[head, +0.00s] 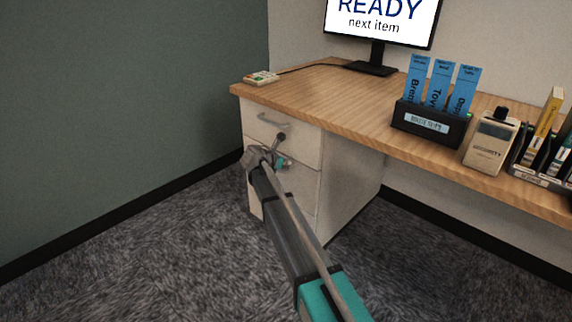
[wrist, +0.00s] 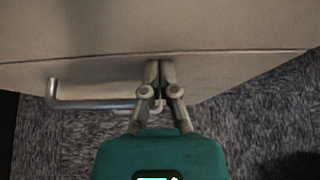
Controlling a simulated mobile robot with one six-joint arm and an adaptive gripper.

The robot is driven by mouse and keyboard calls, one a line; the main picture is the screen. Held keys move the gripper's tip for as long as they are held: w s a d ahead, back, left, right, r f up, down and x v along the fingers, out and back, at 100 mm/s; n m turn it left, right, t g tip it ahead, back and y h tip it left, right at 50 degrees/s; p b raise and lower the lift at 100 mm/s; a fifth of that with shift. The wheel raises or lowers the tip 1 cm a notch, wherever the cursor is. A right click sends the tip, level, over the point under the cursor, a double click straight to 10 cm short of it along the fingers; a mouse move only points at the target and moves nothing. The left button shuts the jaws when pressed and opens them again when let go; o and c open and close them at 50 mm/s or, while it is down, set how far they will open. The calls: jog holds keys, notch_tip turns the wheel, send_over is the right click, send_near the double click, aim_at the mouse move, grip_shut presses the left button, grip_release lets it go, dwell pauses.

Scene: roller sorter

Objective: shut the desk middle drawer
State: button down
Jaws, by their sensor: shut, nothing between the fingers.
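The desk's white drawer unit (head: 353,185) stands under the left end of the wooden top. The top drawer (head: 301,146) looks flush and has a metal bar handle (head: 273,122). The middle drawer (head: 304,184) is below it, partly hidden by my arm; it looks flush or nearly so, but I cannot tell if a small gap is left. My gripper is in front of the unit, mostly hidden behind my wrist in the head view.
On the desk top (head: 340,104) stand a monitor (head: 380,25), a black holder (head: 430,126) with blue cards, a beige device (head: 490,143) and a rack (head: 545,165) at right. Carpet (head: 150,235) is clear left of the unit.

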jog(key=shift+w+d+r, duration=0.1)
jog(key=shift+w+d, duration=0.15)
jog(key=shift+d, duration=0.25)
jog(key=shift+a, duration=0.15)
jog(key=a+f+p+v, duration=0.1)
jog(key=p+v, duration=0.4)
jog(key=v, duration=0.9)
jog(key=shift+s+f, duration=0.4)
jog(key=shift+f, duration=0.15)
